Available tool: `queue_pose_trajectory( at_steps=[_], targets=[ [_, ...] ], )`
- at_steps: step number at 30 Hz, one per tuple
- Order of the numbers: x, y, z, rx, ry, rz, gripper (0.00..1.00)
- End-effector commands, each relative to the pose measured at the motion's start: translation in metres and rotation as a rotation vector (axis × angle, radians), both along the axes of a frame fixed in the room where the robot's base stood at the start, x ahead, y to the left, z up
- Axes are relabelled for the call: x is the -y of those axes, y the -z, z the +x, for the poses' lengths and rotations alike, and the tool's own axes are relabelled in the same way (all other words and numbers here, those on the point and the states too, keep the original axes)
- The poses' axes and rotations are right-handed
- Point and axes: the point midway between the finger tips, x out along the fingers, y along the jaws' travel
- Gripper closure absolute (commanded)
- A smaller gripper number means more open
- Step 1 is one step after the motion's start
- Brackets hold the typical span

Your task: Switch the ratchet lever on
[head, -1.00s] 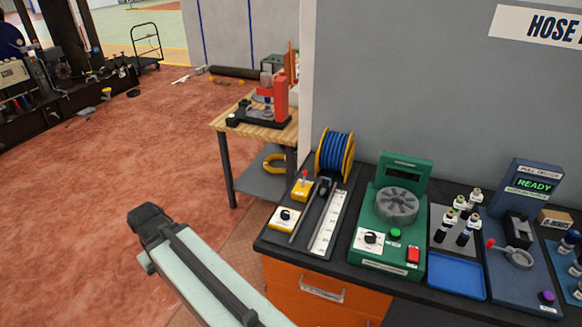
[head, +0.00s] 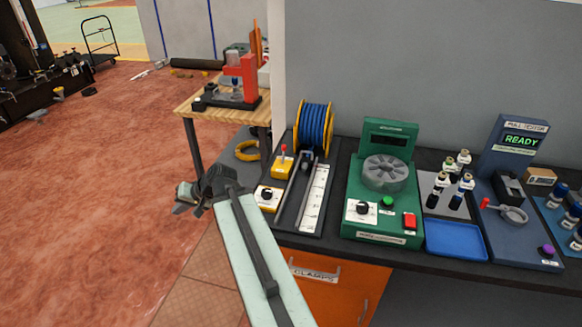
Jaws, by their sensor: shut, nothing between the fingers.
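A small yellow box with a red-tipped lever (head: 283,152) stands on the bench, left of the blue hose reel (head: 314,128). The lever looks roughly upright. No label on it can be read, so I cannot confirm it is the ratchet lever. My gripper (head: 182,204) is shut and empty at the end of my arm. It hangs left of the bench in the picture, apart from the lever box and pointing left.
A green counter machine (head: 382,190), a blue tray (head: 455,240) and a blue pull tester (head: 520,200) stand rightward. A wooden table (head: 190,107) stands behind.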

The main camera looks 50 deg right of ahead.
Motion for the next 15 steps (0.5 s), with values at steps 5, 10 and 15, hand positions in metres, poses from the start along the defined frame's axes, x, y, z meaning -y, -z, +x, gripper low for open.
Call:
queue_pose_trajectory(
  at_steps=[5,10,15],
  targets=[
    [0.209,0.007,-0.040,0.396,0.529,0.232,1.00],
    [0.336,-0.011,-0.119,0.641,0.859,0.345,1.00],
    [0.398,-0.017,-0.179,0.772,1.032,0.402,1.00]
  ],
)
